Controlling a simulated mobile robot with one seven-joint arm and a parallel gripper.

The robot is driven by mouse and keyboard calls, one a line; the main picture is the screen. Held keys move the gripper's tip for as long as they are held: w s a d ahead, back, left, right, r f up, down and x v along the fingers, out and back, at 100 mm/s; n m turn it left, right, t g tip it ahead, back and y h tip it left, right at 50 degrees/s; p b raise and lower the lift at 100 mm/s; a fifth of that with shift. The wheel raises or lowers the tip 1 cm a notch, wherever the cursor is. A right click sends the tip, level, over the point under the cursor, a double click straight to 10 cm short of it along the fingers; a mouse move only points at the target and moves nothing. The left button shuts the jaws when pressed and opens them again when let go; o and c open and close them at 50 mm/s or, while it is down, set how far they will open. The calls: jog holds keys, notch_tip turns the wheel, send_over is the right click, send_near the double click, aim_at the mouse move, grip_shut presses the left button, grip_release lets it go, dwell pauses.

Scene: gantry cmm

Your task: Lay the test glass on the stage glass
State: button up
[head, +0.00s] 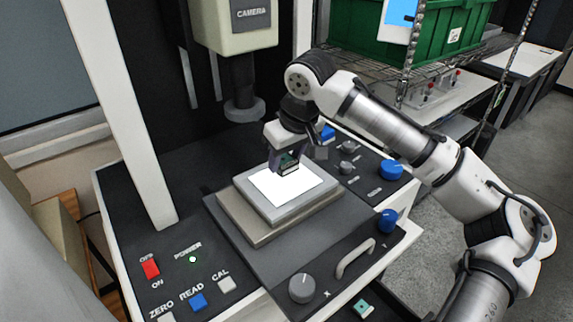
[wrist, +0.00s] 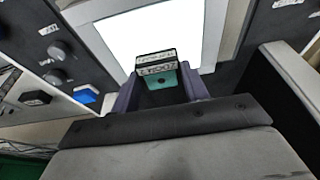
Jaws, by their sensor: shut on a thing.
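The stage glass (head: 270,196) is a bright white lit square in a grey frame on the measuring machine's stage. It also shows bright white in the wrist view (wrist: 120,35). My gripper (head: 284,168) is above the far right part of the stage glass, pointing down. It is shut on the test glass (wrist: 158,70), a small piece with a teal body and a dark, labelled end. The test glass shows between the fingers in the head view (head: 289,160). I cannot tell whether it touches the stage glass.
The camera column (head: 243,85) hangs behind the stage. Blue knobs (head: 390,169) and a handle (head: 356,258) stand at the stage's right and front. A red switch (head: 150,268) is at front left. A small teal piece (head: 363,307) lies below the front edge.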

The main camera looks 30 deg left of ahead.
aim_at(288, 163)
jog(key=shift+f, duration=1.45)
jog(key=shift+f, duration=0.2)
jog(key=o, duration=1)
jog(key=shift+r, duration=0.1)
jog(key=b+v, duration=0.2)
jog(key=v, duration=1)
jog(key=shift+r, duration=0.1)
